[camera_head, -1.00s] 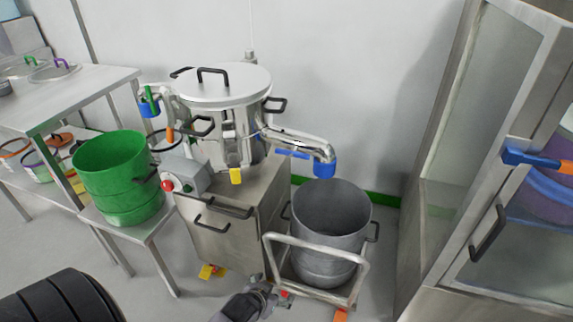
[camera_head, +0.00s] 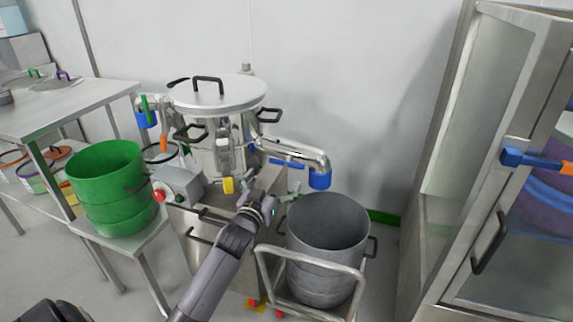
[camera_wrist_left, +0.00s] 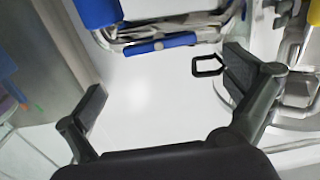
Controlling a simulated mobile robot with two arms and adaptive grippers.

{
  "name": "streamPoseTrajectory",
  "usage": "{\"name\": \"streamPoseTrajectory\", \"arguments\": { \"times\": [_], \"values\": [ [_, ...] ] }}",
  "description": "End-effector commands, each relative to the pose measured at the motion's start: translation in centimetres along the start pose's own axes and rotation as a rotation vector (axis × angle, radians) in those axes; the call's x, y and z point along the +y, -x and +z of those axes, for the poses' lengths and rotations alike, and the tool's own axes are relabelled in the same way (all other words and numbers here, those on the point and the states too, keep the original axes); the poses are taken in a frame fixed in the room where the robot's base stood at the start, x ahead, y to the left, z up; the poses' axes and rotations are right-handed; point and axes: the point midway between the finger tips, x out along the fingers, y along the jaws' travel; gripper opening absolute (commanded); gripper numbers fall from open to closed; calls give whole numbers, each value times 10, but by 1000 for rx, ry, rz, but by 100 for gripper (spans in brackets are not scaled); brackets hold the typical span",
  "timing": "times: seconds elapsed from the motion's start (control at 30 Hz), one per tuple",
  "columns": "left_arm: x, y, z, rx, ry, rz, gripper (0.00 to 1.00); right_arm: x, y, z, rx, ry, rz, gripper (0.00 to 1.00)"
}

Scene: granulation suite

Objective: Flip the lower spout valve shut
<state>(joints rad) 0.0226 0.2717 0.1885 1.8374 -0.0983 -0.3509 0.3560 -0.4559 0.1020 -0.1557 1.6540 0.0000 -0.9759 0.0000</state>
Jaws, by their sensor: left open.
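The steel spout (camera_head: 295,149) leaves the vessel (camera_head: 217,130) to the right and bends down into a blue end (camera_head: 320,179). A blue valve lever (camera_head: 287,162) lies along its underside. In the left wrist view, the blue lever (camera_wrist_left: 150,45) runs lengthwise beside the pipe, ahead of the fingers, with the blue end (camera_wrist_left: 98,12) at its left. My left gripper (camera_head: 272,186) is below the spout, apart from the lever. It is open and empty in the left wrist view (camera_wrist_left: 165,76). My right gripper is not in view.
A grey bin (camera_head: 328,230) stands under the spout on a trolley (camera_head: 357,280). A green tub (camera_head: 108,190) stands on a stand at left. A black vessel handle (camera_wrist_left: 208,64) is near my finger in the left wrist view. A glass-doored cabinet (camera_head: 440,150) closes off the right.

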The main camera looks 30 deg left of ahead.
Motion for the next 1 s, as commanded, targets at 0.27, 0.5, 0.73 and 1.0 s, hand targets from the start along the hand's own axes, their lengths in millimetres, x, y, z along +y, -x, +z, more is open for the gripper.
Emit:
{"name": "streamPoseTrajectory", "arguments": {
  "times": [0.27, 0.5, 0.73, 1.0],
  "values": [
    [0, -60, 0, 2, -2, 0, 100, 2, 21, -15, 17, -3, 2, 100],
    [0, -91, 1, -1, -1, 0, 100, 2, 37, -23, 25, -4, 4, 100],
    [0, -100, 1, -1, -1, 0, 100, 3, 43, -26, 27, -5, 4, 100],
    [0, -99, 0, -1, -1, 0, 96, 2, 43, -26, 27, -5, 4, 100]
  ]
}}
